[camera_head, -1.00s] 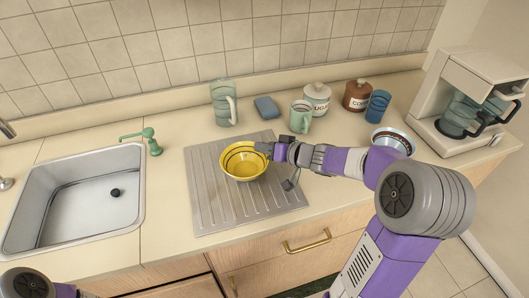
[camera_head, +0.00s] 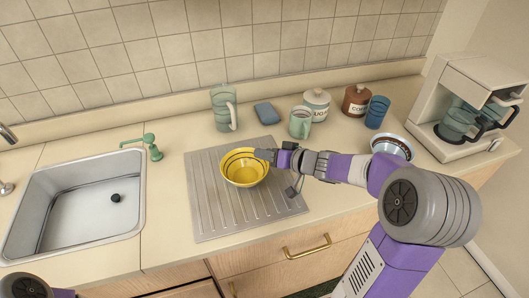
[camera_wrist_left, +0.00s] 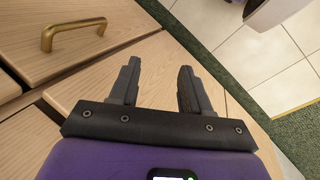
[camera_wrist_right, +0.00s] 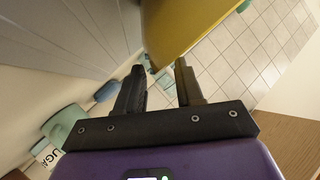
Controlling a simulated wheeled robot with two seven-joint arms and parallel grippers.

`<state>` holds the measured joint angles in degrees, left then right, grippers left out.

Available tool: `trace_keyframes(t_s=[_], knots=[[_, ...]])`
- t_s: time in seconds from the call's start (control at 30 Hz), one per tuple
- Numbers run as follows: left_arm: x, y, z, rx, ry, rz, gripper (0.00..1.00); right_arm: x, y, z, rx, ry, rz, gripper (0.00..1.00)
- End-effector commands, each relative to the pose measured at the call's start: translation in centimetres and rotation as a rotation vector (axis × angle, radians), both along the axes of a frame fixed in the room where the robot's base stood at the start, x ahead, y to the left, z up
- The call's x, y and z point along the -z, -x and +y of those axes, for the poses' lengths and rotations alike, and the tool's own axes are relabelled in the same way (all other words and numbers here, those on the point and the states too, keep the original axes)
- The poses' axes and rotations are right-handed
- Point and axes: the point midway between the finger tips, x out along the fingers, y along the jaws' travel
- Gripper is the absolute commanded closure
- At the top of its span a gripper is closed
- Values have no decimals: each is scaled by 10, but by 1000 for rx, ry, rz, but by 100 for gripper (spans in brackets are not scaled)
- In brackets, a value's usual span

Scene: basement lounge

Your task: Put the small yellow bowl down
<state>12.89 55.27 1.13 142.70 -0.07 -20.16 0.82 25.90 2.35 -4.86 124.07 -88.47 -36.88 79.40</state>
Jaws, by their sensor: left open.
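The small yellow bowl (camera_head: 243,175) has dark rings inside and sits upright over the grey ribbed drainboard (camera_head: 215,215). I cannot tell whether its base touches the board. My right gripper (camera_head: 268,155) is at the bowl's right rim. In the right wrist view the bowl (camera_wrist_right: 180,25) fills the top, and its wall reaches down between the fingers of the right gripper (camera_wrist_right: 160,70), which looks shut on it. My left gripper (camera_wrist_left: 157,72) is open and empty in front of the wooden cabinet fronts; its fingers are outside the head view.
Behind stand a tall mug (camera_head: 223,110), blue sponge (camera_head: 267,113), green mug (camera_head: 300,122), canisters and a blue cup (camera_head: 377,112). A bowl (camera_head: 393,143) and coffee maker (camera_head: 470,105) are at right.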

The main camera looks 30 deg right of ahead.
Motion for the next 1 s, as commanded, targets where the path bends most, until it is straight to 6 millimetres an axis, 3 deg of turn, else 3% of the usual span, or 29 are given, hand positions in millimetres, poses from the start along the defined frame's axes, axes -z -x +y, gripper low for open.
trace_keyframes(t_s=[0.2,0.5,1.0], knots=[[-27,0,0,0,0,0,53,-24,41,-16,5,2,-1,63],[-47,0,0,0,0,0,53,-40,85,-33,3,1,-2,63],[-49,0,0,0,0,0,53,-41,94,-35,0,-1,-1,63]])
